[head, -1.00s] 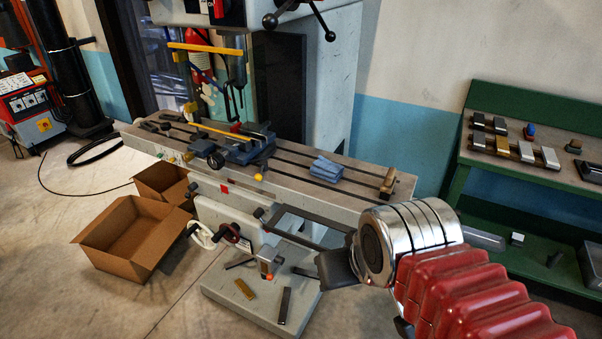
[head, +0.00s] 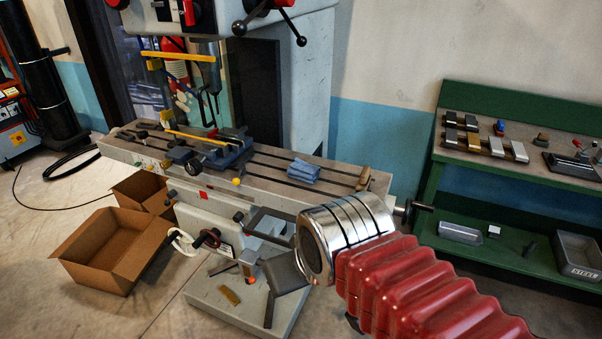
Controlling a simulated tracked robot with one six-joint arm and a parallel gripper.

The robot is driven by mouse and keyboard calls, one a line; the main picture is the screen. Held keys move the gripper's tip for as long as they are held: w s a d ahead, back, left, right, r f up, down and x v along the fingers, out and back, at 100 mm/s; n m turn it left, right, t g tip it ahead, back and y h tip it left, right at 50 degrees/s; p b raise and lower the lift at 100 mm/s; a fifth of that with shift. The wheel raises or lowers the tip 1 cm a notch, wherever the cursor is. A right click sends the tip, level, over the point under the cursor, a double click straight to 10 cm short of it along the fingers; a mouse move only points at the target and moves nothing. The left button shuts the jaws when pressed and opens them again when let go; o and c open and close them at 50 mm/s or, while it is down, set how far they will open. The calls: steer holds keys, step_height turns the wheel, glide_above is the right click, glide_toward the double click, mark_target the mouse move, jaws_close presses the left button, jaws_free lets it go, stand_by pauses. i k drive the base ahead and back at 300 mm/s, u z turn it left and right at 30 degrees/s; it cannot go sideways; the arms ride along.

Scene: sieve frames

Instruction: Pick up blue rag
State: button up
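The blue rag (head: 303,171) lies folded on the slotted milling machine table (head: 334,179), right of the vise, in the head view. My gripper (head: 249,241) is in front of the machine, lower in the picture than the rag and apart from it. Its dark fingers look spread, with nothing seen between them. My chrome wrist and red ribbed arm sleeve hide part of the gripper and the area behind it.
A blue vise (head: 222,150) sits left of the rag, and a small wooden block (head: 364,179) to its right. Cardboard boxes (head: 92,272) stand on the floor at left. A green bench (head: 428,196) with metal blocks stands at right.

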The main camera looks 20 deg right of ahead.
mark_target(300, 171)
steer(key=z, duration=0.1)
steer(key=i, duration=1)
steer(key=u, duration=0.1)
